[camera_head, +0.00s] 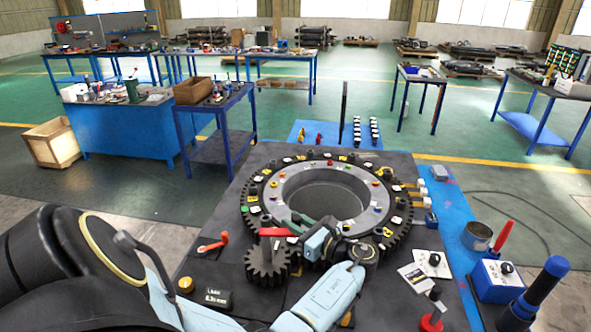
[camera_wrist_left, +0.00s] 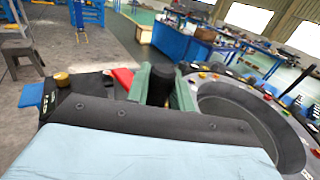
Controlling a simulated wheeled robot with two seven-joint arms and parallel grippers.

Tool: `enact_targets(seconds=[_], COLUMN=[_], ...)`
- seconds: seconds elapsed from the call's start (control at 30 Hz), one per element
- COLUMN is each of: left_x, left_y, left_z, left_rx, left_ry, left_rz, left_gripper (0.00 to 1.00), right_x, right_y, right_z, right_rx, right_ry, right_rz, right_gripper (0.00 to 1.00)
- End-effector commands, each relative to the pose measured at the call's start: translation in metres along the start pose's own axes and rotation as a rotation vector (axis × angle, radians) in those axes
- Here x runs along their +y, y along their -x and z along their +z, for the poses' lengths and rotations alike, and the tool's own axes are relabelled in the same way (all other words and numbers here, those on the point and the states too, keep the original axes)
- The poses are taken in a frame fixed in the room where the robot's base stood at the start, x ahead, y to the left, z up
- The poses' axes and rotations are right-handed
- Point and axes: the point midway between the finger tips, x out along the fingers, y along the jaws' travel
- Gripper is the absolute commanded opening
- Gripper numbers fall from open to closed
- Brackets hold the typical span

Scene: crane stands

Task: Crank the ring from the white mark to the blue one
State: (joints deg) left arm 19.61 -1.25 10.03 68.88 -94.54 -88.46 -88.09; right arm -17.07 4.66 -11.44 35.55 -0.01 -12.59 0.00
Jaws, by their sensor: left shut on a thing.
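The large black toothed ring (camera_head: 250,200) with a grey inner wall lies on the dark table. Small coloured studs sit around its rim; I cannot tell which are the white and blue marks. A small black pinion gear (camera_head: 267,265) meets its near left side, with a red crank arm (camera_head: 275,232) on top. My left gripper (camera_head: 298,224), with green fingers, is at the right end of the crank arm. In the left wrist view its fingers are shut on the black crank knob (camera_wrist_left: 160,85), beside the red arm (camera_wrist_left: 123,77). My right gripper is not in view.
A red-handled lever (camera_head: 214,243) and a small black display (camera_head: 216,299) lie left of the pinion. A tin can (camera_head: 476,236), a blue box (camera_head: 497,280) and a blue-capped black cylinder (camera_head: 540,290) stand at the right. My left arm covers part of the near table.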

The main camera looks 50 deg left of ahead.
Motion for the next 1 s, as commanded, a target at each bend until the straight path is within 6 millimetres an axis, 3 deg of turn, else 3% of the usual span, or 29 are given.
enact_targets(seconds=[0.07, 0.1, 0.23, 0.5, 0.63, 1.0], left_x=[-0.003, -0.003, -0.002, -0.001, -0.001, -0.002], left_y=[0.000, 0.000, 0.000, 0.001, 0.011, 0.089], left_z=[0.004, 0.004, 0.003, 0.001, 0.000, -0.001], left_rx=[-0.006, -0.006, -0.004, -0.002, -0.001, 0.000], left_ry=[0.008, 0.008, 0.007, 0.003, 0.002, 0.004], left_rz=[-0.008, -0.007, -0.006, -0.003, -0.005, -0.006], left_gripper=[0.00, 0.27, 0.43, 0.43, 0.43, 0.43], right_x=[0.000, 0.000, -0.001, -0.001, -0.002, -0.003], right_y=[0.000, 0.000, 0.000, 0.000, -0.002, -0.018], right_z=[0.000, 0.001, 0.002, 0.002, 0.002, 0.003], right_rx=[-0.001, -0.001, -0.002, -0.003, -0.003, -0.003], right_ry=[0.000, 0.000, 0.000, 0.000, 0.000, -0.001], right_rz=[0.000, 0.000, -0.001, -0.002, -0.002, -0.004], right_gripper=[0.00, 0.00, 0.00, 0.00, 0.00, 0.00])
